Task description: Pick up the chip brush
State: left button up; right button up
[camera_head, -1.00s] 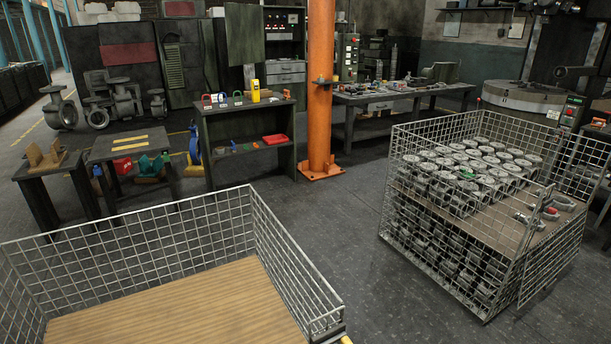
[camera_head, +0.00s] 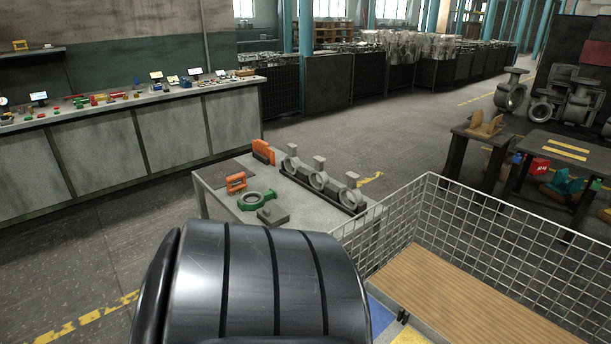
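I cannot make out a chip brush for certain. The long grey bench (camera_head: 175,104) on the left carries several small tools and parts, too small to tell apart. The nearer grey table (camera_head: 221,206) holds an orange tool (camera_head: 236,183), a green ring (camera_head: 257,200), an orange block (camera_head: 263,152) and a row of grey valve castings (camera_head: 318,180). Neither of my grippers is in view.
A wire mesh crate (camera_head: 500,222) with a bare wooden floor (camera_head: 470,290) stands at the lower right. A dark stand (camera_head: 482,133) and a table with yellow strips (camera_head: 566,146) are behind it. Open floor (camera_head: 340,128) lies between the bench and the stands.

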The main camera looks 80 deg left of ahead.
aim_at(239, 187)
jog(key=u, duration=1.55)
